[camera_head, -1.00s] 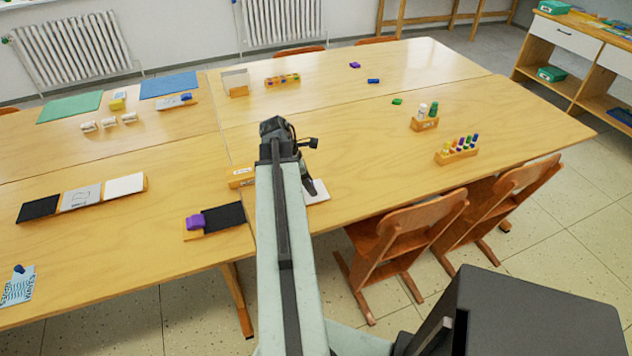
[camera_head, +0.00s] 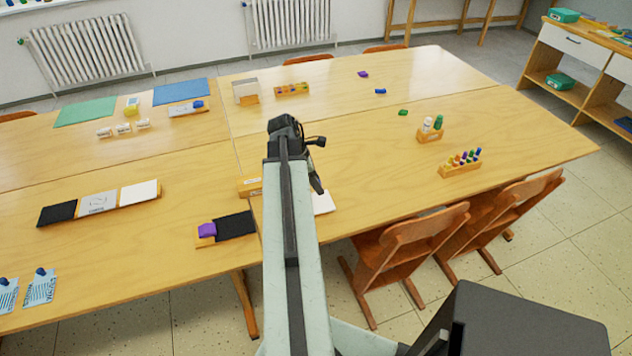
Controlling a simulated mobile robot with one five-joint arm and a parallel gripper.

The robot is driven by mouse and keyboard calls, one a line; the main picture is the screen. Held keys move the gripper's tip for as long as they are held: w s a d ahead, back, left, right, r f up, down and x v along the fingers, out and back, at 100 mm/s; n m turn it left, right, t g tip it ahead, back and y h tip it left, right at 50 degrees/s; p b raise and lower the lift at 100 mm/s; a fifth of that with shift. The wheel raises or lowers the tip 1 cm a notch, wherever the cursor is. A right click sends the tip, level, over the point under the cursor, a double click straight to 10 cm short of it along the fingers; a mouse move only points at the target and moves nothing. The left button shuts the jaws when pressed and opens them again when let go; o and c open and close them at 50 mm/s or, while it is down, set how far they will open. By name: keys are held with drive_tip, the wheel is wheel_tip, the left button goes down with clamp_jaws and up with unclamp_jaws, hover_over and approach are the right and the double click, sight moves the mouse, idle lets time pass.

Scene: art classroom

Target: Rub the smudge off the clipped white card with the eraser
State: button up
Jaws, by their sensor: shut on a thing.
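A white card (camera_head: 323,203) lies at the front of the table, just right of my arm and partly hidden by it. No clip or smudge can be made out on it. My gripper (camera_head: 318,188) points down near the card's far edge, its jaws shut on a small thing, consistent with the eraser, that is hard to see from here. I cannot tell whether it touches the card.
Left of my arm are an orange block (camera_head: 248,187), a purple block (camera_head: 207,230) beside a black pad (camera_head: 235,225), and a tray with black, grey and white panels (camera_head: 99,204). Bottle holder (camera_head: 429,136) and marker rack (camera_head: 460,170) stand right. Chairs (camera_head: 412,242) line the front edge.

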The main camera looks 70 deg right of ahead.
wheel_tip(320, 180, up, 3)
drive_tip(key=p, duration=0.3)
drive_tip(key=shift+r, duration=0.1)
drive_tip(key=shift+f, duration=0.2)
